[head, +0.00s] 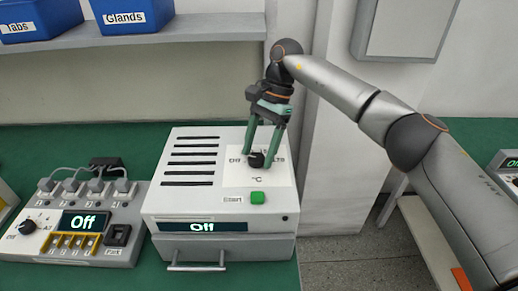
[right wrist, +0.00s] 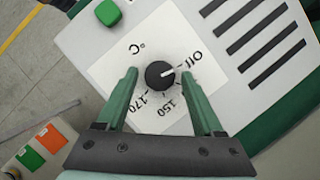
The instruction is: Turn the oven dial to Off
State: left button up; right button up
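The oven (head: 221,205) is a white box on the green bench, and its front display (head: 202,227) reads "Off". Its black dial (head: 256,160) is on the top panel. In the right wrist view the dial (right wrist: 159,75) has a white pointer mark aimed toward the printed "Off" label (right wrist: 197,58); "150" and "170" are also printed around it. My right gripper (head: 262,155) reaches down over the dial. In the right wrist view its green fingers (right wrist: 159,74) stand apart on either side of the dial, with gaps. My left gripper is not in view.
A green button (head: 257,197) is beside the dial panel. A power unit (head: 72,222) with several plugs and an "Off" display stands left of the oven. Blue bins (head: 131,14) sit on a shelf behind. A grey pillar (head: 330,150) is close to the right.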

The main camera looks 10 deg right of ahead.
jog(key=shift+o, duration=0.5)
jog(key=shift+w+d+r, duration=0.1)
jog(key=shift+r, duration=0.2)
jog(key=p+v, duration=0.3)
jog(key=v, duration=0.9)
jog(key=shift+f, duration=0.15)
